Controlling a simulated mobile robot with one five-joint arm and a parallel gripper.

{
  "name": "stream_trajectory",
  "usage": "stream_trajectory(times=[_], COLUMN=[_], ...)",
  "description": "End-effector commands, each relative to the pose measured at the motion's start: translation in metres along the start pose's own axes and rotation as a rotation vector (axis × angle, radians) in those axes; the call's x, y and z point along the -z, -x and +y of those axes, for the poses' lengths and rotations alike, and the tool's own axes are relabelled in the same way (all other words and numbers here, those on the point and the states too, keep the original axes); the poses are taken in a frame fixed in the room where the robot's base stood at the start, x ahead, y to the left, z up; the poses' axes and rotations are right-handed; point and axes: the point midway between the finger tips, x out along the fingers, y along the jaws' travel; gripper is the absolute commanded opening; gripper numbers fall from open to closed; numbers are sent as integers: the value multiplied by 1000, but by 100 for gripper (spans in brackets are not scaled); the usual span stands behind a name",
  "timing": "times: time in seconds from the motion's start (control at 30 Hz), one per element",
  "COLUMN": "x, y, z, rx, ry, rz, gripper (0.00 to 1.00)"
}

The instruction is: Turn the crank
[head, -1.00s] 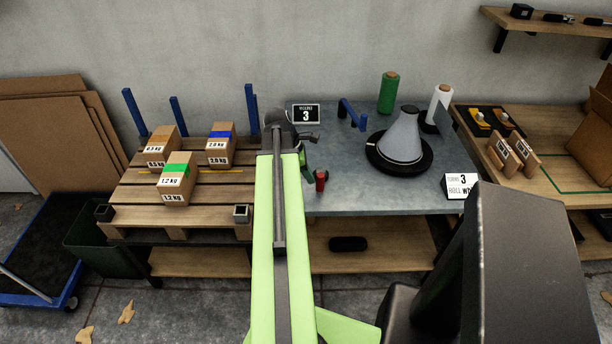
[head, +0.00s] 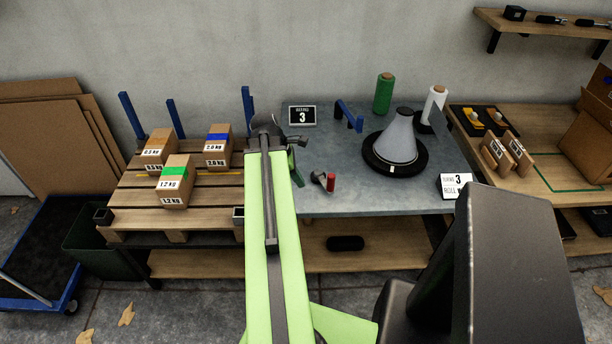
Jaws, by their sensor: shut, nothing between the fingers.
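The crank is at the front edge of the grey table, just right of my arm. Its red handle (head: 331,182) stands up beside a short dark piece (head: 318,178). My arm reaches forward over the table's left edge. My gripper (head: 298,180) is shut and empty, mostly hidden behind my own arm. It is left of the red handle, with a small gap visible between them. A grey cone on a dark round turntable (head: 395,155) stands on the table. A sign (head: 302,116) at the back reads 3.
A pallet (head: 150,215) with several labelled boxes is left of my arm. A blue bracket (head: 348,116), a green roll (head: 384,94) and a white roll (head: 434,104) stand at the back. A wooden bench (head: 560,172) is on the right. The table between crank and turntable is clear.

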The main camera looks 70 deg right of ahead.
Motion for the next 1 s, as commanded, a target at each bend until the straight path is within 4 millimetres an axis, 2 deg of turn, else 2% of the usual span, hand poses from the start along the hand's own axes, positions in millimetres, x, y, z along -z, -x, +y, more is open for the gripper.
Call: stream_trajectory(times=[0.03, 0.23, 0.4, 0.57, 0.67, 0.77, 0.87, 0.9, 0.97, 1.0], x=[-6, -6, -5, -3, 13, 66, 154, 193, 249, 284], y=[26, 61, 73, 74, 79, 97, 128, 142, 162, 175], z=[-2, -8, -10, -10, -10, -12, -29, -42, -68, -88], rx=[0, 0, 1, 1, -9, -39, -72, -79, -80, -75], ry=[1, 0, 0, 0, -7, -39, -101, -130, -175, -205], rz=[0, 0, 0, 0, 9, 44, 110, 142, 190, 221], gripper=[0, 0, 0, 0, 0, 0, 0, 0, 0, 0])
